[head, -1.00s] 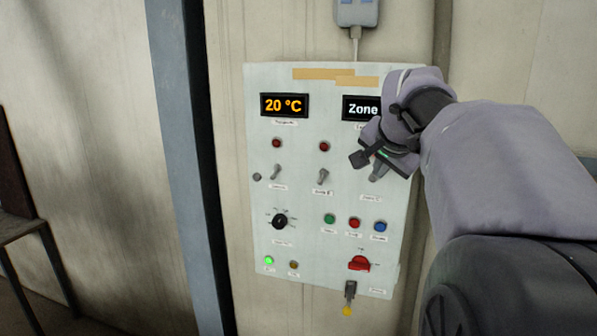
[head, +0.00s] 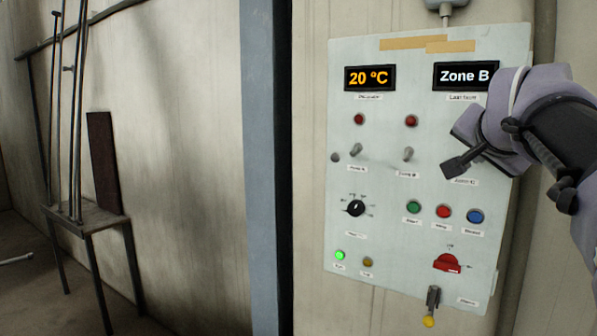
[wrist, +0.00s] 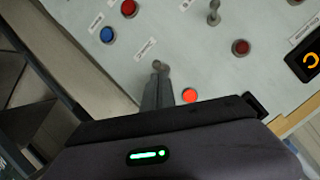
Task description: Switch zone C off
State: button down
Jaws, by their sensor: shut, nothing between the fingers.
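The pale control panel (head: 385,185) hangs on the wall, with three toggle switches under red lamps. The zone C label (head: 463,181) is at the right of that row. Its toggle is hidden behind my gripper in the head view, but the toggle's tip (wrist: 160,65) shows in the wrist view. The zone C lamp (wrist: 190,95) glows red. My gripper (wrist: 158,82) is shut and empty, its fingertips right at that toggle. I cannot tell whether they touch. The toggle's exact tilt is unclear.
The zone B toggle (head: 408,154) stands just left of my gripper. Green (head: 413,207), red (head: 443,211) and blue (head: 475,216) buttons lie below. The display reads Zone B (head: 465,76).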

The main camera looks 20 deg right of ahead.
notch_tip(320, 180, up, 2)
jog(key=shift+r+p, duration=0.2)
jog(key=shift+p, duration=0.6)
jog(key=shift+r, duration=0.1)
